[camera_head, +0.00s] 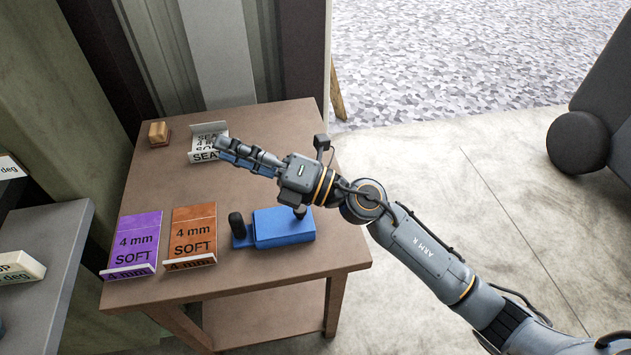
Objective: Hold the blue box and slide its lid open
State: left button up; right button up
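The blue box (284,227) lies on the brown table, near its front right part. A lower blue piece with an upright dark knob (237,225) is at the box's left end; I cannot tell whether it is part of the lid. My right gripper (222,147) reaches in from the right, above the table and behind the box in the picture. Its fingers point left, towards the white SEAT card stand, and are apart from the box. They overlap from this angle, so their opening is unclear. My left gripper is not in view.
On the brown table (190,290) stand a purple card (136,238), an orange card (193,232), the white SEAT stand (201,150) and a small wooden block (158,132). A grey shelf (40,262) is at the left. The table middle is clear.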

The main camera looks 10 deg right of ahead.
notch_tip(320, 180, down, 8)
jog(key=s+a+n+g+h, duration=0.2)
jog(key=n+g+h, duration=0.3)
jog(key=n+g, duration=0.3)
pick_arm(q)
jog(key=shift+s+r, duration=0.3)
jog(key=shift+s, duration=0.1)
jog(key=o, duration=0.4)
jog(key=shift+p, duration=0.3)
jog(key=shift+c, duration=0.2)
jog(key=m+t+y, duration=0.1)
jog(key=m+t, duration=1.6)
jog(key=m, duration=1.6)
send_near(238, 231)
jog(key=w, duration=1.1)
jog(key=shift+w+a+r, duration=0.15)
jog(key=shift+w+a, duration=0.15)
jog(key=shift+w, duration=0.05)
pick_arm(e)
jog(key=w+d+f+n+t+h, duration=0.1)
jog(key=w+d+f+n+h, duration=0.1)
jog(key=d+h, duration=0.3)
jog(key=w+d+f+n+t+h, duration=0.1)
jog(key=w+d+f+h, duration=0.3)
jog(key=d, duration=0.6)
jog(key=shift+w+d+f+n+h, duration=0.25)
jog(key=shift+f+n+h, duration=0.15)
jog(key=shift+f+h, duration=0.45)
